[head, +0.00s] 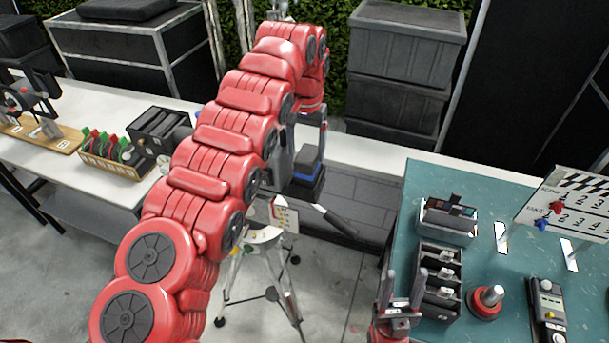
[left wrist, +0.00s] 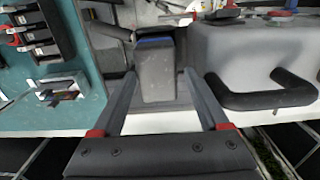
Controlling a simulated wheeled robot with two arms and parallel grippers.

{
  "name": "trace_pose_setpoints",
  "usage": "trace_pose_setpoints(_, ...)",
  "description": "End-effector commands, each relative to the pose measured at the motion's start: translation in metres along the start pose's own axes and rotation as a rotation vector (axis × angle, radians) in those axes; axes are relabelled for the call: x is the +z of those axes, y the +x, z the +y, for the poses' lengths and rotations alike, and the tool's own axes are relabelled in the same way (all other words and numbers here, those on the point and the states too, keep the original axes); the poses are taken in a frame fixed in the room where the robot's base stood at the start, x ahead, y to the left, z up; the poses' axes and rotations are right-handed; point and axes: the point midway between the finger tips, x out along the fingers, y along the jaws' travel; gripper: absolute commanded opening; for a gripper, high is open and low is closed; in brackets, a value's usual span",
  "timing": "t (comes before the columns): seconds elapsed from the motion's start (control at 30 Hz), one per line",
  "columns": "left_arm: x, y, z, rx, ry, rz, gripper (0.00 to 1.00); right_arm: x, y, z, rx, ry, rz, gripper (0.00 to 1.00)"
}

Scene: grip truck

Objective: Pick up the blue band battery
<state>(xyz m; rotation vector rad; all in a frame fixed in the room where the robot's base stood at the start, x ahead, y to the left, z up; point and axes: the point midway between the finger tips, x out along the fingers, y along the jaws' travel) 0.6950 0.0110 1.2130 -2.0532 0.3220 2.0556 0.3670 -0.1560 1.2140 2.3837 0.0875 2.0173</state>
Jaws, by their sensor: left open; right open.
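The blue band battery (head: 306,181) is a dark block with a blue band, upright on the grey surface past the middle of the head view. It also shows in the left wrist view (left wrist: 157,76), with the blue band at its far end. My left gripper (head: 307,146) is open and reaches down at the battery. In the left wrist view its fingers (left wrist: 158,84) stand on either side of the battery in the picture, with visible gaps; I cannot tell how deep between them it is. My right gripper (head: 403,284) is open and empty at the teal table's left edge.
A grey case with a black handle (left wrist: 265,95) stands close beside the battery in the left wrist view. The teal table (head: 480,165) holds a divided black rack (head: 437,282), a red-based knob (head: 487,299) and a clapperboard (head: 575,203). A white table (head: 70,170) stands left.

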Motion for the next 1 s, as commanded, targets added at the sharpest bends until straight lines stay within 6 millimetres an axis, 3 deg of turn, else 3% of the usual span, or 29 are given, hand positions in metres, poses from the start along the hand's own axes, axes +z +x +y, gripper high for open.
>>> trace_pose_setpoints(0.17, -0.003, 0.011, 0.002, 0.000, 0.002, 0.002, 0.78, -0.001, 0.006, 0.000, 0.000, 0.000, 0.000, 0.50)
trace_pose_setpoints(0.43, -0.007, 0.052, 0.007, 0.000, 0.003, -0.001, 0.78, -0.003, 0.017, 0.001, 0.000, 0.000, 0.000, 0.50)
trace_pose_setpoints(0.67, -0.008, 0.056, 0.008, -0.001, 0.004, 0.002, 0.78, -0.003, 0.016, 0.001, 0.000, 0.000, 0.000, 0.50)
trace_pose_setpoints(1.0, -0.008, 0.056, 0.008, 0.000, 0.004, 0.001, 0.16, -0.003, 0.016, 0.001, 0.000, 0.000, 0.000, 0.50)
